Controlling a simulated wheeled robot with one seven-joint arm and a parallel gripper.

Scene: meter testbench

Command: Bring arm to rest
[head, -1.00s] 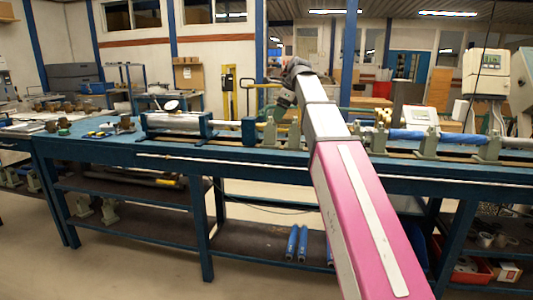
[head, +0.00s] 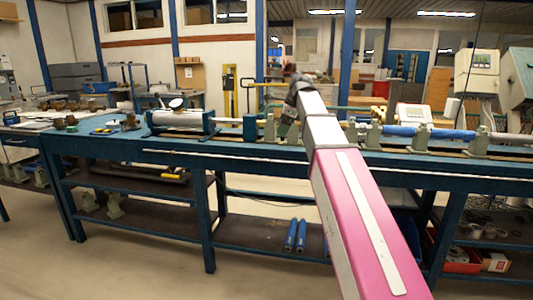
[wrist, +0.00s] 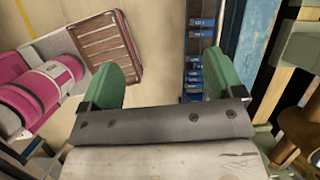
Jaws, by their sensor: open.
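My arm reaches forward from the lower right of the head view, its pink and white links in front of the blue testbench (head: 255,165). The arm's far end is beside the bench top, and my gripper's fingers are hidden there. In the wrist view my gripper (wrist: 163,88) shows two green fingers spread wide apart. Nothing is between them; floor and the bench edge show beyond. My own pink base is at the left of the wrist view.
A silver cylinder with a gauge (head: 178,117) lies on the bench top. A blue pipe (head: 400,130) is at the right. Blue tubes (head: 296,236) lie on the lower shelf. Meter boxes (head: 477,72) stand at the right. Open floor lies in front of the bench.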

